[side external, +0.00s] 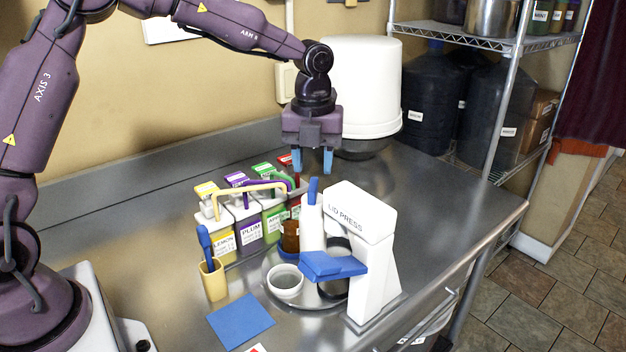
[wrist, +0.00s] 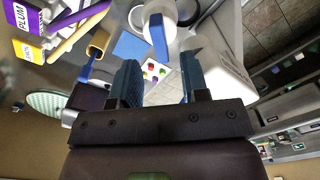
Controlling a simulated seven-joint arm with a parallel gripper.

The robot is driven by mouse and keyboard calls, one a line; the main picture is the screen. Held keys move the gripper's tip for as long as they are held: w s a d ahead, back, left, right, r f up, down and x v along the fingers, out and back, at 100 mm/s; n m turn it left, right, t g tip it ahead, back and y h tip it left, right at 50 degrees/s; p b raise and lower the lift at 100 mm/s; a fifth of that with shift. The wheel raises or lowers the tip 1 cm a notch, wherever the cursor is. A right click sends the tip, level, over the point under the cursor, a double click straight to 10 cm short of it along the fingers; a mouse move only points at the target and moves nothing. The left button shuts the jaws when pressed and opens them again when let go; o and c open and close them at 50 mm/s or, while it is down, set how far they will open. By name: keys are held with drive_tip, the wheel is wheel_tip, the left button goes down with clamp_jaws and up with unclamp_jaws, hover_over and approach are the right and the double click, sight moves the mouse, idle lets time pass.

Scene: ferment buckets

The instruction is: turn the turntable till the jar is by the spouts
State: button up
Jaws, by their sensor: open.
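The round metal turntable (side external: 312,299) lies on the counter, partly hidden by the press. A white bowl (side external: 285,284) is on its near left side. A brown jar (side external: 290,238) stands at its far left, close to the dispensers, partly covered by a white upright (side external: 312,228) with a blue handle (side external: 313,190). The blue handle also shows in the wrist view (wrist: 158,38). My gripper (side external: 313,163) is open and empty, fingers pointing down, above and behind the upright. Its fingers also show in the wrist view (wrist: 160,82).
Labelled dispensers, lemon (side external: 222,242) and plum (side external: 248,230) among them, stand at left. A white lid press (side external: 365,255) with a blue paddle (side external: 333,265) stands at right. A yellow cup (side external: 213,281) and blue mat (side external: 240,320) are in front. The right counter is clear.

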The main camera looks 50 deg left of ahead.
wheel_tip(320, 180, up, 8)
drive_tip(key=shift+f, duration=0.1)
idle(0.5)
drive_tip(key=s+r+n+t, duration=0.3)
drive_tip(key=s+n+t, duration=0.2)
drive_tip(key=s+n, duration=2)
drive_tip(key=shift+s+n+t, duration=0.2)
drive_tip(key=shift+n+t, duration=0.1)
drive_tip(key=shift+n, duration=0.7)
